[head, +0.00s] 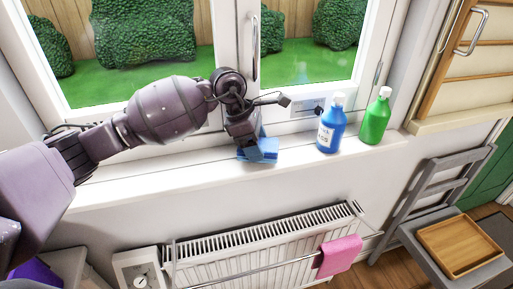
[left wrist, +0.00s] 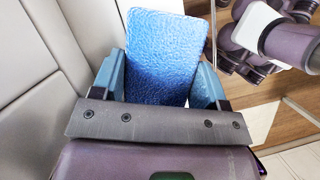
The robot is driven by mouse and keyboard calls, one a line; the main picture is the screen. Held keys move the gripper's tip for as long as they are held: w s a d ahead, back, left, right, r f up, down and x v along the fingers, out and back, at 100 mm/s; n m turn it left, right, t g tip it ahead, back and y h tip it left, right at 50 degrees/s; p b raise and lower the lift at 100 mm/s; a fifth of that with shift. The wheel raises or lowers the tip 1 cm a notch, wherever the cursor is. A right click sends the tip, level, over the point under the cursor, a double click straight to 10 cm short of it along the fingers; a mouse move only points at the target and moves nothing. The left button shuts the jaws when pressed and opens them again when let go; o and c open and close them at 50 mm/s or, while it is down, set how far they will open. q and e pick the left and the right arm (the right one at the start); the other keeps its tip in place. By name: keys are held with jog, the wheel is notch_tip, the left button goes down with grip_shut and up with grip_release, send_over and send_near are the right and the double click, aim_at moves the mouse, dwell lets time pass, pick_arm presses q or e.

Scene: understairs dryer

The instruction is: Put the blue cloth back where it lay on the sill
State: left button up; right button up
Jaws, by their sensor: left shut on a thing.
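The blue cloth (head: 262,150) is at the window sill (head: 205,168), in the middle of the head view, below the window handle. My left gripper (head: 252,146) points down at the sill and is shut on the cloth. In the left wrist view the cloth (left wrist: 165,55) stands out between the two blue-grey fingers (left wrist: 162,88) as a folded, textured blue slab. Whether the cloth touches the sill cannot be told. My right gripper is not identifiable in the head view.
A blue bottle (head: 331,128) and a green bottle (head: 376,118) stand on the sill to the right of the cloth. A radiator (head: 265,245) with a pink cloth (head: 340,255) on its rail is below. A grey chair (head: 440,215) holds a wooden tray (head: 490,252). The sill left of the gripper is clear.

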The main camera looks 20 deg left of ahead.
pick_arm(q)
jog(key=shift+f, duration=0.85)
pick_arm(e)
jog(key=shift+w+r, duration=0.2)
jog(key=shift+w, duration=0.1)
pick_arm(q)
jog(key=shift+f, duration=0.2)
jog(key=o, duration=0.9)
jog(key=shift+r, duration=0.1)
pick_arm(e)
jog(key=shift+w+r, duration=0.15)
jog(key=shift+w, duration=0.1)
